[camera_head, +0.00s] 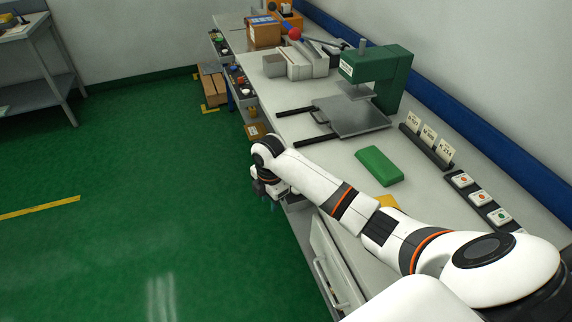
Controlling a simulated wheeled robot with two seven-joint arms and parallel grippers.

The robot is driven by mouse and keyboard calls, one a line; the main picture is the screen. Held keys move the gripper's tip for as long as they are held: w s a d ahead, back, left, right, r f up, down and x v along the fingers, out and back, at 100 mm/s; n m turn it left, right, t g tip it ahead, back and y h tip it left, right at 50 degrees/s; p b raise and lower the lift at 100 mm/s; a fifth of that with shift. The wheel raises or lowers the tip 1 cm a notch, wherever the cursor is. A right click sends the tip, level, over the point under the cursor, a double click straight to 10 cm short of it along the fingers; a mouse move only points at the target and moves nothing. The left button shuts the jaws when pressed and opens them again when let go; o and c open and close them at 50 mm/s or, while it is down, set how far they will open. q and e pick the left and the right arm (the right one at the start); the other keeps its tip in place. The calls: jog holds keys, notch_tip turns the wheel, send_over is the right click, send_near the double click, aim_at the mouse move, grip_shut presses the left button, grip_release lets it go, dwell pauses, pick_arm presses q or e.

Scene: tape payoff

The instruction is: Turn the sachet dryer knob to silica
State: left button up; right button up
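My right arm reaches in from the lower right across the bench. Its gripper (270,200) hangs past the bench's front edge, pointing down, beside the shelves and drawers under the top. The fingers are small and partly covered by my wrist, so I cannot tell whether they are open or shut. I cannot make out the sachet dryer, its knob or a silica mark; part of the bench front is hidden behind my arm. My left gripper is not in view.
On the bench (290,122) stand a green press (392,75), a grey plate (352,118), a green block (379,166), card holders (428,148) and a strip of labelled buttons (480,198). A handled front panel (330,262) is below.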

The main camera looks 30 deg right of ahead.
jog(key=w+d+r+n, duration=0.3)
jog(key=d+r, duration=0.2)
jog(key=r, duration=0.3)
jog(key=w+d+r+n, duration=0.25)
jog(key=d+r, duration=0.25)
jog(key=r, duration=0.3)
jog(key=shift+g, duration=0.3)
jog(key=f, duration=0.4)
jog(key=f+p, duration=0.1)
jog(key=f, duration=0.7)
jog(key=shift+w+a+p, duration=0.15)
jog(key=shift+w+p, duration=0.2)
jog(key=shift+p, duration=0.05)
jog(key=shift+c, duration=0.3)
grip_shut()
